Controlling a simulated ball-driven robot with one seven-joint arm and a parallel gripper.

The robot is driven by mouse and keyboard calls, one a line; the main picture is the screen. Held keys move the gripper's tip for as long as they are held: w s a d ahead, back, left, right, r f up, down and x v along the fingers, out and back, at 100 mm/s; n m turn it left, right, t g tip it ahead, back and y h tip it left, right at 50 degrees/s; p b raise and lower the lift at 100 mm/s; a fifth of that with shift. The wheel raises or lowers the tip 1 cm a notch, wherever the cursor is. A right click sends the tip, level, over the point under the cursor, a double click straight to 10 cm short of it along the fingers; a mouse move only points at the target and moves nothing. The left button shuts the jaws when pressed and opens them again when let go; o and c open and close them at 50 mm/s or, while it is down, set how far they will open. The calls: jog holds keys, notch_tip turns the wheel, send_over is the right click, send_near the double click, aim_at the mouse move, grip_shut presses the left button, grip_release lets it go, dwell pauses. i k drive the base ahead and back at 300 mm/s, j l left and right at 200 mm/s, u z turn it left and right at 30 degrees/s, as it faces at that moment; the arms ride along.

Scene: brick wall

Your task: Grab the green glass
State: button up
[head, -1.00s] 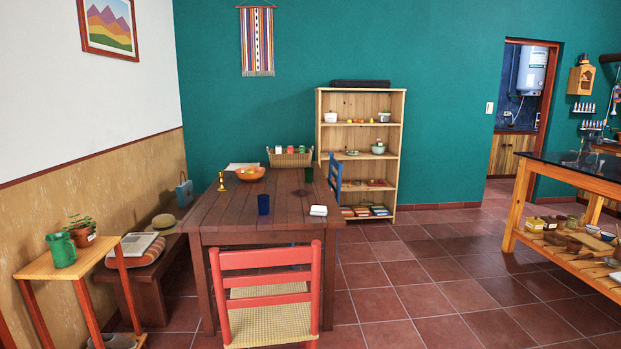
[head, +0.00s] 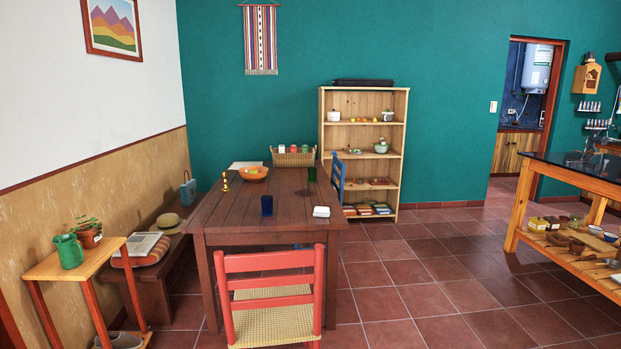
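A small dark green glass (head: 312,174) stands on the far right part of the brown wooden table (head: 225,220), near the blue chair. A dark blue glass (head: 267,205) stands nearer, around the middle of the same table. A green mug or jug (head: 69,250) stands on a small wooden side table at the left front. My gripper is not in view.
A red chair (head: 270,262) stands at the table's near side, a blue chair (head: 338,176) at its right. An orange bowl (head: 253,174), candlestick (head: 225,181) and white item (head: 321,211) are on the table. Tiled floor (head: 410,275) is clear to the right.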

aim_at(312, 172)
jog(key=i+l+z, duration=0.3)
jog(key=i, duration=0.25)
jog(key=i+z, duration=0.25)
jog(key=i, duration=0.3)
jog(key=i+z, duration=0.15)
jog(key=i, duration=1.85)
jog(key=i+l+u, duration=0.1)
jog(key=i+u, duration=0.3)
jog(key=i, duration=0.2)
jog(key=i+l+u, duration=0.3)
jog(key=i+u, duration=0.15)
jog(key=i+l+u, duration=0.4)
jog(key=i+l, duration=0.15)
jog(key=i, duration=0.1)
